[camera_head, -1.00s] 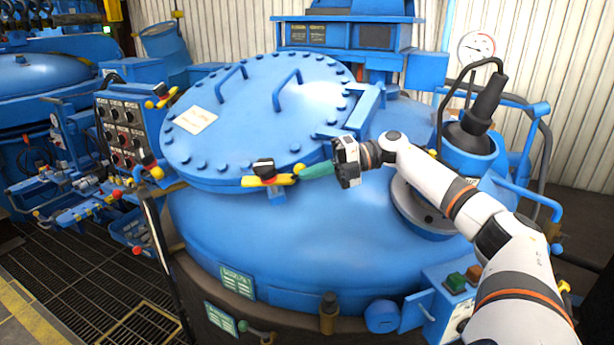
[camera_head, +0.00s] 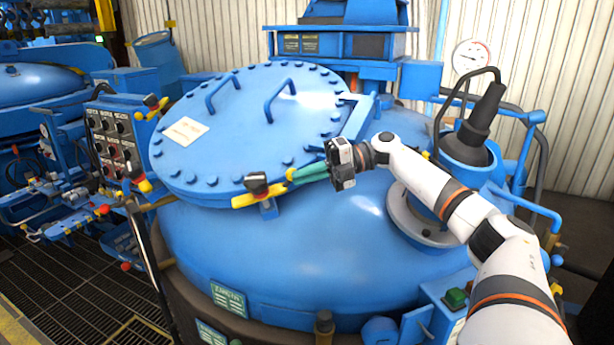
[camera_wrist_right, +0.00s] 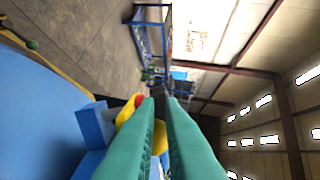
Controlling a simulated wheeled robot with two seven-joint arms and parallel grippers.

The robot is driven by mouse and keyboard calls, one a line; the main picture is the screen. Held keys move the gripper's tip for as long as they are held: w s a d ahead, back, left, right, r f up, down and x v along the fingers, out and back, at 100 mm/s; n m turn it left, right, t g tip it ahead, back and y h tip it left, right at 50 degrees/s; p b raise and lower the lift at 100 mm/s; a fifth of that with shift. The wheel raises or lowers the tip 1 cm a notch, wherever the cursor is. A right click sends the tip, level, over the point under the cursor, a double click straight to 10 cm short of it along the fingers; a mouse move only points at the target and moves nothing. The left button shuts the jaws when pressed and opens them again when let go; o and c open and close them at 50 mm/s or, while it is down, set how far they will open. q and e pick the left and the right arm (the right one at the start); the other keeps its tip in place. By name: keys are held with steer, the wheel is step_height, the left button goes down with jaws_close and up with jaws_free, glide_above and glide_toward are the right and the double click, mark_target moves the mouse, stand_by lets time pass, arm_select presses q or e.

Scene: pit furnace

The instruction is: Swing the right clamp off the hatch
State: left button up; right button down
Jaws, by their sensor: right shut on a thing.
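The right clamp (camera_head: 244,201) is a yellow bar with a black knob on top, at the front edge of the round blue hatch (camera_head: 225,150). It lies at a slant, its left end nearer to me and its right end farther back. My right gripper (camera_head: 293,177) reaches in from the right, its green fingers shut on the clamp's right end. In the right wrist view the green fingers (camera_wrist_right: 161,100) are close together, with the yellow clamp (camera_wrist_right: 131,134) and a red tip beside and partly behind them. My left gripper is not in view.
A control panel (camera_head: 112,140) stands left of the hatch. A blue hinge bracket (camera_head: 362,112) lies behind my right gripper.

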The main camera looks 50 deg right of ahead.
steer(key=shift+w+d+r+t, duration=0.2)
steer(key=shift+d+r+t, duration=0.15)
steer(key=shift+r, duration=0.25)
step_height(320, 180, up, 9)
steer(key=shift+s+a+b, duration=0.15)
steer(key=shift+a+b, duration=0.15)
steer(key=shift+b, duration=0.1)
steer(key=shift+f, duration=0.15)
